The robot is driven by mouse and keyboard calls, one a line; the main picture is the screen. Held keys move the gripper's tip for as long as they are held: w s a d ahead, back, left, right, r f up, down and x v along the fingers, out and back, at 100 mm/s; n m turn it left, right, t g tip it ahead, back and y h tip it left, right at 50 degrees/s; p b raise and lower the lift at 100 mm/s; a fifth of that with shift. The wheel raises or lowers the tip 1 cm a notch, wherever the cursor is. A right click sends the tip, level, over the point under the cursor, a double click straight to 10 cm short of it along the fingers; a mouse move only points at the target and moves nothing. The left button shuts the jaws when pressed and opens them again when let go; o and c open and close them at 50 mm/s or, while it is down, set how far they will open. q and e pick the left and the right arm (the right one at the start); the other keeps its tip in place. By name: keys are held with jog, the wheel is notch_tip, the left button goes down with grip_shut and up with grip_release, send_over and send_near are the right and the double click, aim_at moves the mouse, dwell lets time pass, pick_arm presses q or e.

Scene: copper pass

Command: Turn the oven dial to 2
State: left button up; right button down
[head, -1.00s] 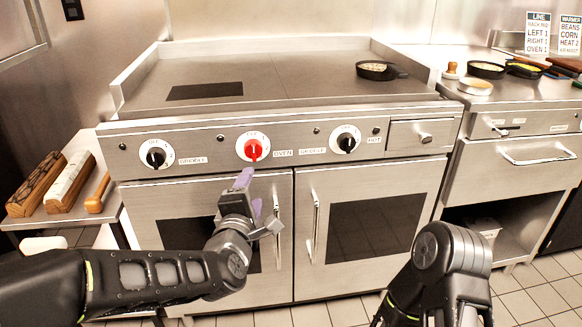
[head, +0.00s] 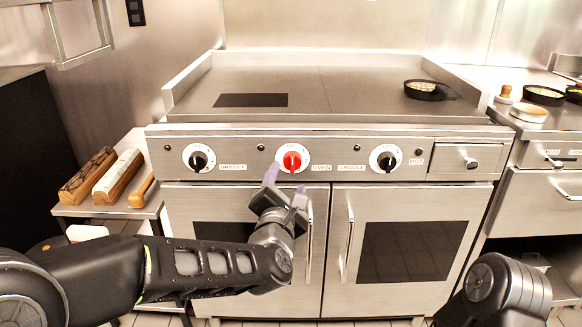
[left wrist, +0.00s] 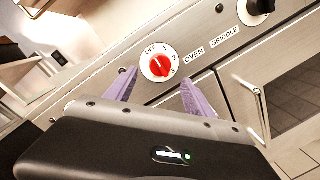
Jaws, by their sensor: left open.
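The oven dial (head: 292,159) is a red knob on a white round plate, on the range's front panel beside the OVEN label. It also shows in the left wrist view (left wrist: 160,66), with OFF, 1, 2 and 3 printed around it. I cannot tell surely which mark its pointer meets. My left gripper (head: 285,184) is open and empty, just below and in front of the dial. In the left wrist view its two purple fingers (left wrist: 159,90) stand apart to either side below the dial, not touching it. My right gripper is out of view; only its arm shows.
Black griddle knobs (head: 199,158) (head: 387,158) flank the dial. Oven door handles (head: 346,247) stick out below. A small pan (head: 424,90) sits on the griddle top (head: 330,82). A side shelf (head: 117,209) at left holds wooden blocks.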

aim_at(291, 166)
pick_arm(q)
jog(key=w, duration=0.7)
jog(key=shift+d, duration=0.4)
jog(key=shift+c, duration=0.2)
grip_shut()
